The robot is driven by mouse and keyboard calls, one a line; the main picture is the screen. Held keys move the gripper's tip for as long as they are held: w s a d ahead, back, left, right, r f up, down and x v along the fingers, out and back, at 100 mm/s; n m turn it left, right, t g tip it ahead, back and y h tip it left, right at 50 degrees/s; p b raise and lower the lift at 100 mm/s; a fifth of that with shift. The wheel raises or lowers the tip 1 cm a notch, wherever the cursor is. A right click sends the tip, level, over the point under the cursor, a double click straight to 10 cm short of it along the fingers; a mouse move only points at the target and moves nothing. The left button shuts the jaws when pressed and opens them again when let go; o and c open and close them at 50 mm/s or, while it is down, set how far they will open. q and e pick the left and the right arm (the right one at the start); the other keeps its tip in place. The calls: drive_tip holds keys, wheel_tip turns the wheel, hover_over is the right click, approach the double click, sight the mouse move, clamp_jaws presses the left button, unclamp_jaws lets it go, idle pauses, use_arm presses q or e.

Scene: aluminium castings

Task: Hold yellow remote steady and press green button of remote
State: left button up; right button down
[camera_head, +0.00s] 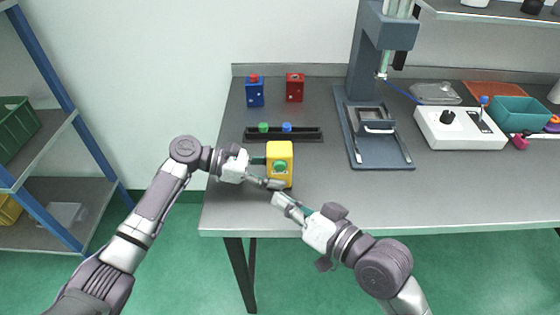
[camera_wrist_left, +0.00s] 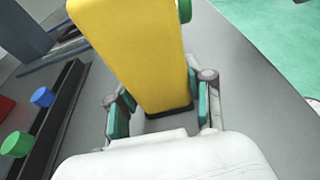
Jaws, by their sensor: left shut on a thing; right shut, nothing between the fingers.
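The yellow remote (camera_head: 279,151) stands upright near the left end of the grey table, with its green button (camera_head: 280,166) on the side facing the head camera. My left gripper (camera_head: 266,168) is shut on the remote from the left. In the left wrist view the remote (camera_wrist_left: 135,50) is between the teal finger pads, and the green button (camera_wrist_left: 184,10) shows at its right edge. My right gripper (camera_head: 277,191) is shut and empty, in front of and below the button in the picture. Whether its tip touches anything cannot be told.
A black rail (camera_head: 283,135) with a green and a blue knob lies behind the remote. A blue box (camera_head: 255,94) and a red box (camera_head: 294,89) stand farther back. A dark press stand (camera_head: 392,150) and a white control box (camera_head: 462,137) are to the right. The table front right is clear.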

use_arm(q)
drive_tip(key=o, duration=0.9)
drive_tip(key=shift+o, duration=0.2)
